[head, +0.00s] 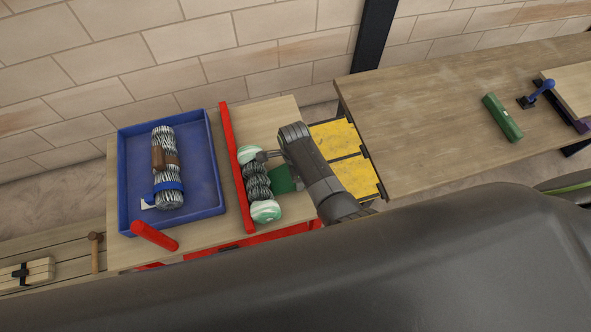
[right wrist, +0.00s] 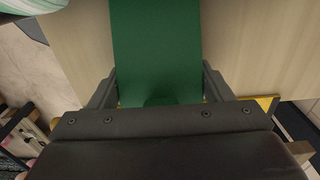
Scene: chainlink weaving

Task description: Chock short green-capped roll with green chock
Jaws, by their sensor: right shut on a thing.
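The short roll (head: 258,187) lies along the right side of a red rail (head: 236,170), its green-and-white marbled caps at both ends. The green chock (head: 284,179) is close to the right side of the roll, partly covered by my right arm; I cannot tell whether they touch. In the right wrist view the chock (right wrist: 157,45) sits between the fingers of my right gripper (right wrist: 160,88), which is shut on it. A pale green-white cap edge (right wrist: 30,5) shows at that view's top left corner. My left gripper is not in view.
A blue tray (head: 213,195) left of the rail holds a longer striped roll (head: 167,150) with a blue band. A second green piece (head: 502,118) lies on the right bench (head: 430,120). Yellow panels (head: 335,138) fill the gap between tables.

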